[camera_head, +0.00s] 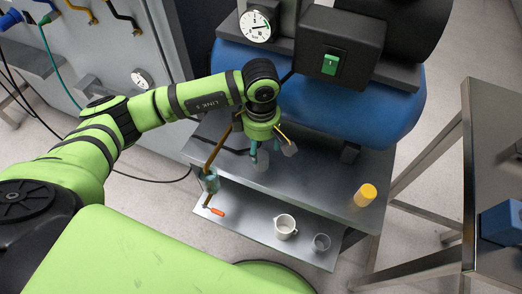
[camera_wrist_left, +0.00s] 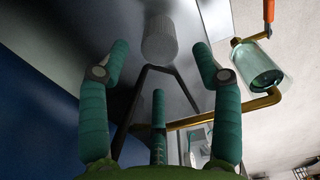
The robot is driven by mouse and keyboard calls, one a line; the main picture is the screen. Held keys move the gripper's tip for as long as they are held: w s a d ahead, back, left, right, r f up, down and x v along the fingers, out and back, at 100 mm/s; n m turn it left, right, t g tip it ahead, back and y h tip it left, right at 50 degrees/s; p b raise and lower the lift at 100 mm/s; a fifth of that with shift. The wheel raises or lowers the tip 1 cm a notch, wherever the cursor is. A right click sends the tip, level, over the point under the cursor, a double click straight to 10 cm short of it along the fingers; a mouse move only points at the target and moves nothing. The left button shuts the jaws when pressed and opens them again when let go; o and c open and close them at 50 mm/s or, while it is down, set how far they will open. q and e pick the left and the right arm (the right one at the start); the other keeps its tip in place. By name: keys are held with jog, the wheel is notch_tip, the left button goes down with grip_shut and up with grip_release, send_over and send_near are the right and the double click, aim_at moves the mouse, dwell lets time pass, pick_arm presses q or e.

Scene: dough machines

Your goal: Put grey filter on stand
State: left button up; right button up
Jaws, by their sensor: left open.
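A pale grey ribbed cylinder, which looks like the grey filter (camera_wrist_left: 160,40), shows beyond my fingertips in the left wrist view, above the middle of the gap. In the head view it seems to be the grey piece (camera_head: 262,161) just below my left gripper (camera_head: 268,150). A dark angled bracket (camera_wrist_left: 150,72), perhaps the stand, shows just below the cylinder; I cannot tell whether they touch. My left gripper's teal fingers (camera_wrist_left: 160,78) are spread with nothing between them. My right gripper is not in view.
A brass pipe (camera_head: 217,150) with a glass cup (camera_head: 209,180) and orange-tipped handle (camera_head: 216,211) is close left. A blue machine (camera_head: 395,112) stands behind.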

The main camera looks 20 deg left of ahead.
aim_at(261, 155)
pick_arm(q)
notch_tip(261, 155, up, 8)
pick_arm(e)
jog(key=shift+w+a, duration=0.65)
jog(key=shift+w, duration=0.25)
